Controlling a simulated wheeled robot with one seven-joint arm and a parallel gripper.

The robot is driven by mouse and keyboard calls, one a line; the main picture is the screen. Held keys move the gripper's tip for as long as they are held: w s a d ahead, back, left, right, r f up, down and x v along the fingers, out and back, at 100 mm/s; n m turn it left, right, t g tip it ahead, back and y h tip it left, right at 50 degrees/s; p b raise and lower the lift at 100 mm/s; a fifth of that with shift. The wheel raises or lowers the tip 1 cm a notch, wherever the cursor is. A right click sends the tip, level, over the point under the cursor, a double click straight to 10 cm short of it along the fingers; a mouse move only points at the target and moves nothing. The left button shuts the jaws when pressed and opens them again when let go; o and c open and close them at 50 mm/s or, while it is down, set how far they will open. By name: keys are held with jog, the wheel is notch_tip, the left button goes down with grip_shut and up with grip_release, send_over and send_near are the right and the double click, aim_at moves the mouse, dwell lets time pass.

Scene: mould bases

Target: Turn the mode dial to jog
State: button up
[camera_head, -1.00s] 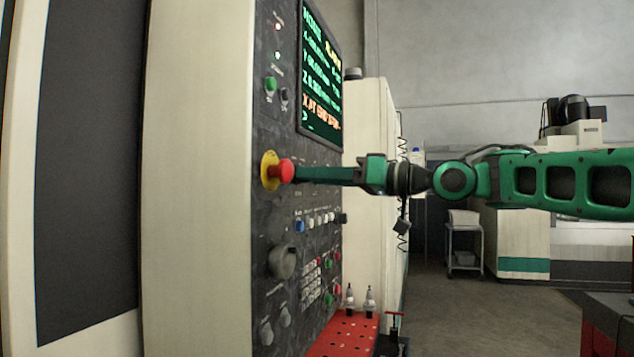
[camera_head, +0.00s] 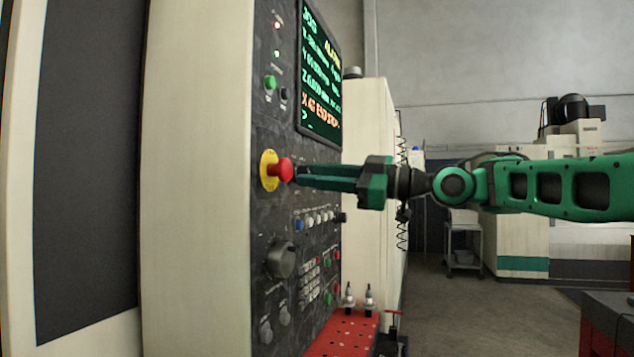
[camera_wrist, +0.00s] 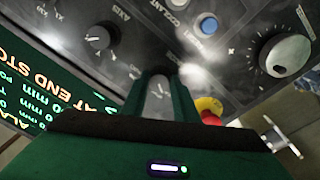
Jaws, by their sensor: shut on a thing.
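The mode dial (camera_wrist: 160,86) shows partly between the two fingers in the wrist view. Its pointer angle and label are hard to read there, and in the head view it is hidden. My gripper (camera_wrist: 161,80) is shut on the dial, with its fingertips at the panel; in the head view my gripper (camera_head: 300,176) reaches in from the right. The control panel (camera_head: 262,215) stands upright. Its screen (camera_head: 321,75) has a green header that seems to read JOG, with an orange alarm line below.
A red emergency stop (camera_head: 286,170) on a yellow base juts out just left of my fingers. A large handwheel (camera_head: 281,260) sits below, and a small button row (camera_head: 317,219) lies between. A red tool tray (camera_head: 343,338) sticks out at the bottom. The aisle on the right is clear.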

jog(key=shift+w+d+f, duration=0.1)
jog(key=shift+w+f, duration=0.05)
jog(key=shift+f, duration=0.1)
dwell(0.3)
jog(key=o, duration=1.1)
jog(key=shift+c, duration=0.2)
jog(key=shift+r, duration=0.1)
